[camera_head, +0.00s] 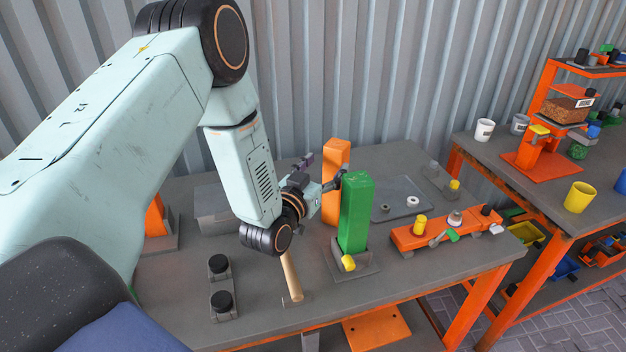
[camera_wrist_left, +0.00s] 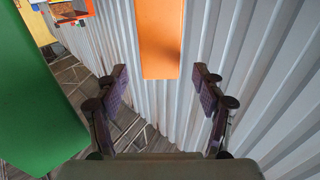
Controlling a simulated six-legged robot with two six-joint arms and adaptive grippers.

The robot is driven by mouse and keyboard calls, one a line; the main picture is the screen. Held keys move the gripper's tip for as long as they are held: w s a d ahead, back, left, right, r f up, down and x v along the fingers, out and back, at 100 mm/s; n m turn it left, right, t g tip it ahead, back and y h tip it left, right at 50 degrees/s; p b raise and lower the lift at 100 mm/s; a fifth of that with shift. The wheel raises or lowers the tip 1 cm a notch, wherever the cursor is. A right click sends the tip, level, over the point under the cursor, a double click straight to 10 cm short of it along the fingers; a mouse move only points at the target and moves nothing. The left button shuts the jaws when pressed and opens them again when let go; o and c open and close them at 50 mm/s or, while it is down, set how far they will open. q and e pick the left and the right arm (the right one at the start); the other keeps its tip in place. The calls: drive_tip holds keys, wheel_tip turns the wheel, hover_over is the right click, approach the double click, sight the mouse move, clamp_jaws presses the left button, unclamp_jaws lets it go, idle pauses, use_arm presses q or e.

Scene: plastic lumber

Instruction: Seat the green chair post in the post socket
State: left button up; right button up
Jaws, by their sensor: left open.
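The green chair post (camera_head: 355,215) stands upright with its foot at the grey post socket (camera_head: 368,266), which has a yellow knob (camera_head: 348,263) at its front. How deep the foot sits cannot be told. My left gripper (camera_head: 322,172) is open and empty, to the left of the post's upper part, near an orange post (camera_head: 336,158) standing behind. In the left wrist view, my left gripper (camera_wrist_left: 160,85) has its fingers spread, the orange post (camera_wrist_left: 160,40) shows beyond the gap, and the green post (camera_wrist_left: 35,105) fills the left side. My right gripper is not in view.
A wooden-handled tool (camera_head: 291,277) lies left of the socket on the grey table (camera_head: 270,325). Two black-topped clamps (camera_head: 221,300) are further left. An orange fixture (camera_head: 440,232) with a yellow knob lies to the right. A corrugated wall (camera_head: 380,70) rises behind.

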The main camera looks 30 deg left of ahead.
use_arm(q)
drive_tip(key=shift+s+d, duration=0.15)
drive_tip(key=shift+s, duration=2.65)
drive_tip(key=shift+f, duration=0.1)
